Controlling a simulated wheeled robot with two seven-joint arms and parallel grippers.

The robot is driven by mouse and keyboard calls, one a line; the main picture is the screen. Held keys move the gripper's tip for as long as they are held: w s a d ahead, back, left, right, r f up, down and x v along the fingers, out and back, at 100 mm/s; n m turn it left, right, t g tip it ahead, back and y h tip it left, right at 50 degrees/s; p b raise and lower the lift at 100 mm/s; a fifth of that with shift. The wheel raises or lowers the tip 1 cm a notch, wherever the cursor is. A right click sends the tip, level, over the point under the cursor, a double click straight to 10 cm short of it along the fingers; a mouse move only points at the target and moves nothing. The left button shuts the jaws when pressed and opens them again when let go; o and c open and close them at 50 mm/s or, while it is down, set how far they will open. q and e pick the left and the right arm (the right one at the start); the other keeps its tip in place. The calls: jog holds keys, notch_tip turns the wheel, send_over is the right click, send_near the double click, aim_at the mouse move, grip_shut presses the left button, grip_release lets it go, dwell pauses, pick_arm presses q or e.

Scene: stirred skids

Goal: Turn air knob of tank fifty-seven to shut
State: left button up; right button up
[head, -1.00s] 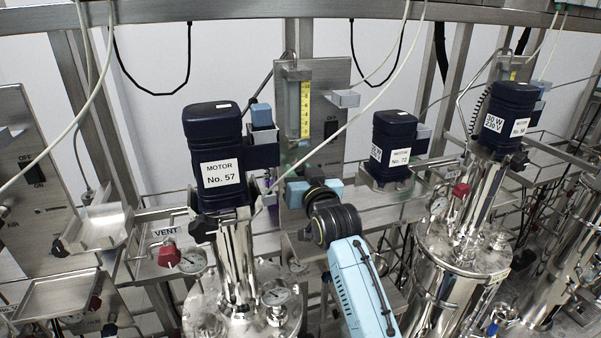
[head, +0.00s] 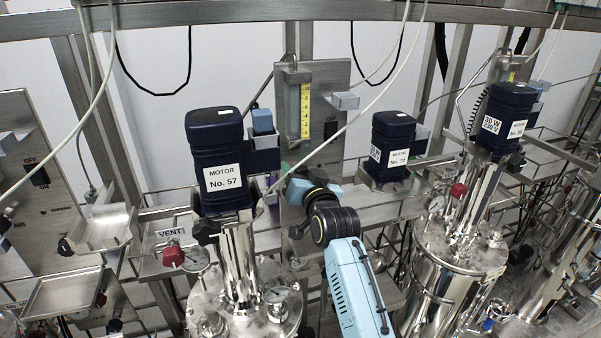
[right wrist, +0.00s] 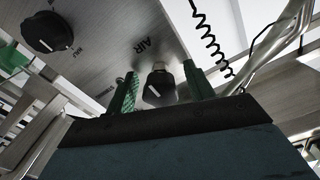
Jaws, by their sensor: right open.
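The tank fifty-seven motor (head: 219,165), dark blue and labelled "MOTOR No. 57", stands above its steel tank (head: 245,312) left of centre in the head view. My right gripper (head: 289,180) is behind and right of it, at the upright steel panel; it is small and partly hidden there. In the right wrist view, the black air knob (right wrist: 159,87) is beside the "AIR" lettering on a steel panel. The green fingers of my open right gripper (right wrist: 160,80) appear on either side of the knob, with gaps visible. Contact cannot be told. My left gripper is out of view.
Another black knob (right wrist: 47,32) is on the same panel in the right wrist view. A red vent knob (head: 173,256) is left of the tank. Motor 72 (head: 393,148) stands to the right. A pale cable (head: 365,110) hangs across the panel.

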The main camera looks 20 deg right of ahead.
jog(key=s, duration=1.3)
jog(key=shift+s+d+b, duration=0.2)
jog(key=shift+b, duration=0.25)
dwell(1.6)
